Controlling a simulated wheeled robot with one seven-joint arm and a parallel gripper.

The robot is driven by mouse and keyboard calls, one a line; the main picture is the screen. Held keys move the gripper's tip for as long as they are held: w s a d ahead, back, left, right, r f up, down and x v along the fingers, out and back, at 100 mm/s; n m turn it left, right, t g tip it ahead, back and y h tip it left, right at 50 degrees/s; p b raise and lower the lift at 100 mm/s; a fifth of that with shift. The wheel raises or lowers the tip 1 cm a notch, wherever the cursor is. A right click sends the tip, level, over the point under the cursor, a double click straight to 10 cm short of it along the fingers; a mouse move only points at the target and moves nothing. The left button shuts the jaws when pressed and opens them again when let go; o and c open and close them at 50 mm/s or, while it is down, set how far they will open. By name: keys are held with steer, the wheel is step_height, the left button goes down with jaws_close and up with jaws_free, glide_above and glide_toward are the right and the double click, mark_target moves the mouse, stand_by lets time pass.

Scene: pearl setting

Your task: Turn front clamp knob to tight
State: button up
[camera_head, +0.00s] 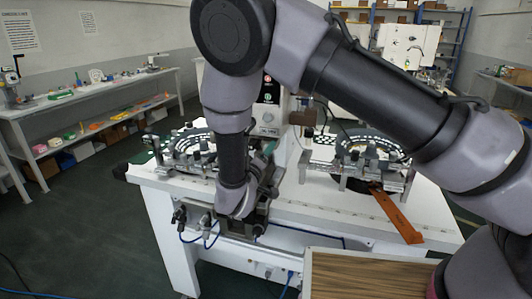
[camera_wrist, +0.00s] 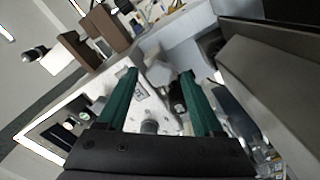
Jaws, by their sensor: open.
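My gripper (camera_wrist: 160,75) is open, with its two green fingers apart and nothing held between them. In the wrist view a small grey round part (camera_wrist: 150,126) shows low between the fingers, and a dark cylindrical part (camera_wrist: 178,104) shows beside the right finger. I cannot tell which of these, if either, is the front clamp knob, or whether a finger touches it. In the head view my arm comes down over the front left of the white machine table (camera_head: 310,208), and my wrist hides much of the clamp area there.
Round fixtures stand on the table at left (camera_head: 185,143) and right (camera_head: 370,147). A brown ridged surface (camera_head: 365,278) is at the bottom right. A bench (camera_head: 90,100) with small parts stands at left; the floor between is clear.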

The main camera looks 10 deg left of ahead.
steer(key=s+a, duration=0.1)
steer(key=s, duration=0.8)
steer(key=shift+s+a, duration=0.15)
steer(key=shift+s, duration=0.2)
steer(key=w+d+r+m+g+h, duration=0.25)
steer(key=d+r+g, duration=0.2)
steer(key=d, duration=0.45)
steer(key=w+d+r+m+g+h, duration=0.1)
steer(key=d+r+m+g+h, duration=0.25)
steer(key=d, duration=0.55)
steer(key=w+d+r+m+g+h, duration=0.1)
steer(key=w+d+r+m+g, duration=0.1)
steer(key=d+r+g, duration=0.5)
steer(key=s+d+r+m+t+y, duration=0.4)
steer(key=s+d+r+m+y, duration=0.1)
steer(key=s+d+r+y, duration=0.6)
steer(key=s+d+r, duration=0.2)
steer(key=d+r, duration=0.2)
steer(key=shift+s+r+y, duration=0.15)
steer(key=shift+s+y, duration=0.05)
steer(key=shift+y, duration=0.1)
